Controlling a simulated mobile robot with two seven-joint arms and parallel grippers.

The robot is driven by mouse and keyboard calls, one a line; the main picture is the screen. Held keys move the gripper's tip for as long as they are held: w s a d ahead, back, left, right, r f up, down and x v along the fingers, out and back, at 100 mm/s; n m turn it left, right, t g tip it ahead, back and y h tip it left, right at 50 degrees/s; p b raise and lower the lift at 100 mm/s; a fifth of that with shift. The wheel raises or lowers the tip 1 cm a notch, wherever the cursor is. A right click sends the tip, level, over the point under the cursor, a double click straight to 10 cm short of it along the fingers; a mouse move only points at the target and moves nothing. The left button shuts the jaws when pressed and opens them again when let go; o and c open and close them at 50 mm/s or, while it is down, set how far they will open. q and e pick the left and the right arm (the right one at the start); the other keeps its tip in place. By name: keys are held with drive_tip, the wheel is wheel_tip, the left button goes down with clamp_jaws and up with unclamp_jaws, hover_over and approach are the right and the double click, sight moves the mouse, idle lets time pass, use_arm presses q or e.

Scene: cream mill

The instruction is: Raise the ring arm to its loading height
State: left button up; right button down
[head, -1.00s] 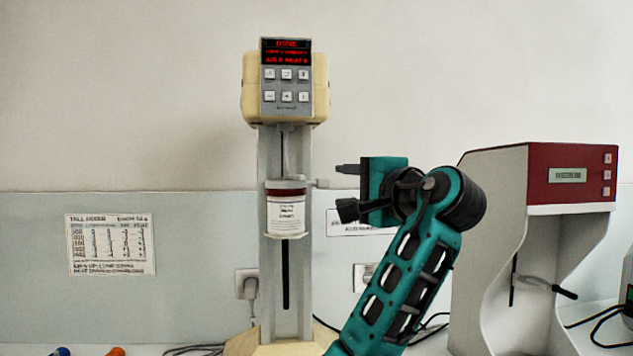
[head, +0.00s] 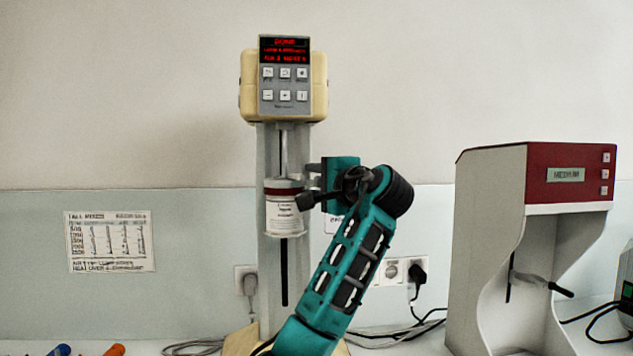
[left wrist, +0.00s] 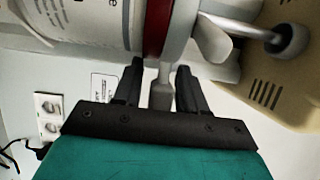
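The cream mill (head: 284,85) stands upright at centre, with a lit red display and a pale column. A white jar (head: 284,212) with a dark red band sits in the ring arm (head: 287,236), partway up the column below the mill head. My left gripper (head: 310,184) is at the jar's right side. In the left wrist view, the ring arm's grey handle (left wrist: 162,94) lies between the two black fingers of my left gripper (left wrist: 160,72), with small gaps on both sides. The fingers look open. My right gripper is not in view.
A red and white machine (head: 535,225) stands on the right with a small lever inside. A wall chart (head: 110,241) hangs at left. Sockets (head: 403,271) and cables are behind my arm. Blue and orange items (head: 114,350) lie at the bottom left.

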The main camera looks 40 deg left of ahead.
sight(307, 161)
use_arm(q)
clamp_jaws()
idle(0.3)
drive_tip(key=shift+r, duration=1.9)
drive_tip(key=shift+o, duration=0.7)
unclamp_jaws()
drive_tip(key=shift+f, duration=0.1)
drive_tip(key=b+v, duration=0.1)
drive_tip(key=v, duration=1.2)
drive_tip(key=shift+b, duration=0.4)
